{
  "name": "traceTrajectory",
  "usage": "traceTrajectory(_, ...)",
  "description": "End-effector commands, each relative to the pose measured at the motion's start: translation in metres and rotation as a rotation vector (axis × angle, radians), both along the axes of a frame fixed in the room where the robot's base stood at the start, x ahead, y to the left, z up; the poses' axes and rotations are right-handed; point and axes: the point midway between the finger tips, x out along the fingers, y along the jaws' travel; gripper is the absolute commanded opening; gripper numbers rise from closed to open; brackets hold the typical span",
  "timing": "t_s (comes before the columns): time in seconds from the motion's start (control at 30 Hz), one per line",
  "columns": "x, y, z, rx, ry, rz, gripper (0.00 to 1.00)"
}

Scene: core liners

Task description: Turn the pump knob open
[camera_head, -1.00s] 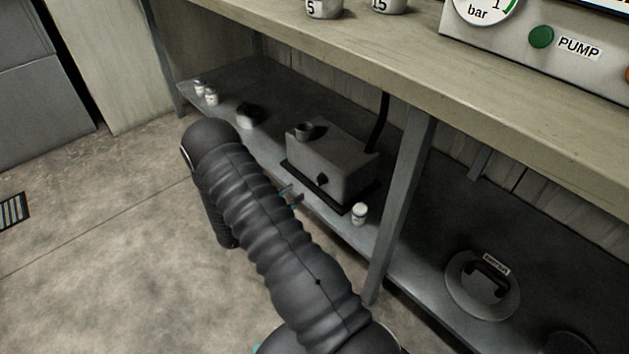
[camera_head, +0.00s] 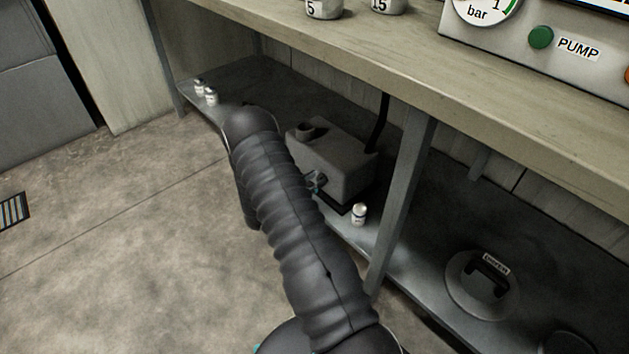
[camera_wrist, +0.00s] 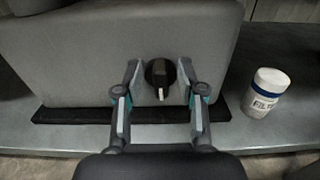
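The pump is a grey box (camera_head: 335,155) on the lower shelf under the bench, with a short round port on top. Its black knob (camera_wrist: 160,74) with a pale pointer mark facing down sits on the front face in the wrist view. My gripper (camera_wrist: 160,80) is open, with one finger on each side of the knob and visible gaps between fingers and knob. In the head view my gripper (camera_head: 318,182) is at the box's front face, partly hidden by my arm, and the knob is hidden there.
A small white jar (camera_wrist: 267,92) with a blue band stands right of the pump; it also shows in the head view (camera_head: 359,213). A bench leg (camera_head: 401,200) is further right. White bottles (camera_head: 206,93) stand at the shelf's left end.

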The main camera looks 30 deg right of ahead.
Motion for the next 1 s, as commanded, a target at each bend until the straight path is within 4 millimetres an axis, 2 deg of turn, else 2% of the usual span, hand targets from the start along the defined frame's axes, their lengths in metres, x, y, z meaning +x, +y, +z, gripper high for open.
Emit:
traceTrajectory(0.03, -0.0001, 0.0001, 0.0000, 0.000, 0.000, 0.000, 0.22)
traceTrajectory(0.1, -0.0001, 0.0001, 0.0000, 0.000, 0.000, 0.000, 0.04)
traceTrajectory(0.13, -0.0001, 0.0001, 0.0000, 0.000, 0.000, 0.000, 0.00)
traceTrajectory(0.57, -0.0011, -0.0002, -0.0020, 0.006, -0.046, -0.001, 0.00)
traceTrajectory(0.77, -0.0029, -0.0004, -0.0040, 0.021, -0.160, -0.001, 0.00)
traceTrajectory(1.0, -0.0065, -0.0009, -0.0063, 0.051, -0.371, -0.001, 0.00)
